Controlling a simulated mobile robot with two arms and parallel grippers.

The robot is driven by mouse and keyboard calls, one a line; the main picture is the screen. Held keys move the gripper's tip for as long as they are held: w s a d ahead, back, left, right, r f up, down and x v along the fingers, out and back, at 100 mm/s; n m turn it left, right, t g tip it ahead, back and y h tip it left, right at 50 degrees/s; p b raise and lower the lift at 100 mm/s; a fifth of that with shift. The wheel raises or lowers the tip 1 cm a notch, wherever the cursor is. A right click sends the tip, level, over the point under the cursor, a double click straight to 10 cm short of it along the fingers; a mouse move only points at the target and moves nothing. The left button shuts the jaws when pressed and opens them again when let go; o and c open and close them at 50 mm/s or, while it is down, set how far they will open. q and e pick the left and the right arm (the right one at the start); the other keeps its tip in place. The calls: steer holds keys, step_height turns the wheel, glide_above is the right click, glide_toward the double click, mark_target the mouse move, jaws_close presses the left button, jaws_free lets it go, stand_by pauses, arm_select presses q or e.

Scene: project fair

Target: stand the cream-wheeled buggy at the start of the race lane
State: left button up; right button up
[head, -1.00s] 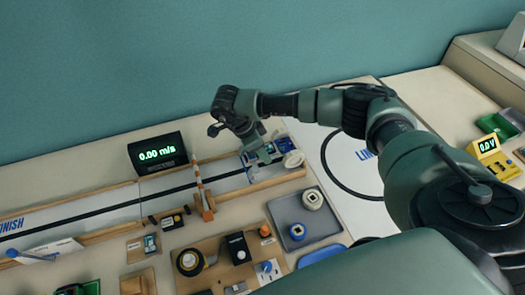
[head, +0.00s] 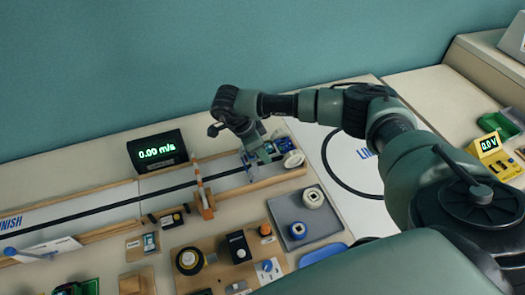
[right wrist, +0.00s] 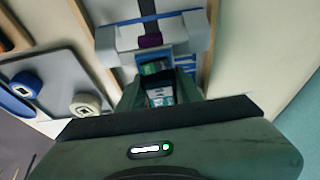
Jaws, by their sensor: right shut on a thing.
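The cream-wheeled buggy (head: 284,145) is at the right end of the race lane (head: 118,203), with blue parts and a cream wheel showing. My right gripper (head: 264,156) is over it from above and shut on it, hiding much of its body. In the right wrist view, green and blue parts (right wrist: 158,83) show near the jaws; the wheels cannot be made out there. Whether the buggy touches the lane floor cannot be told. My left gripper is not in view.
A wood and orange gate (head: 203,196) crosses the lane left of the buggy. A black speed display (head: 157,152) reading 0.00 m/s stands behind the lane. A grey tray (head: 318,229) with a cream wheel and a blue wheel lies in front of the lane's right end.

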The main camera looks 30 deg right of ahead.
steer(key=shift+d+f+b, duration=0.2)
steer(key=shift+f+b, duration=0.1)
stand_by(0.4)
steer(key=shift+s+d, duration=0.1)
stand_by(0.4)
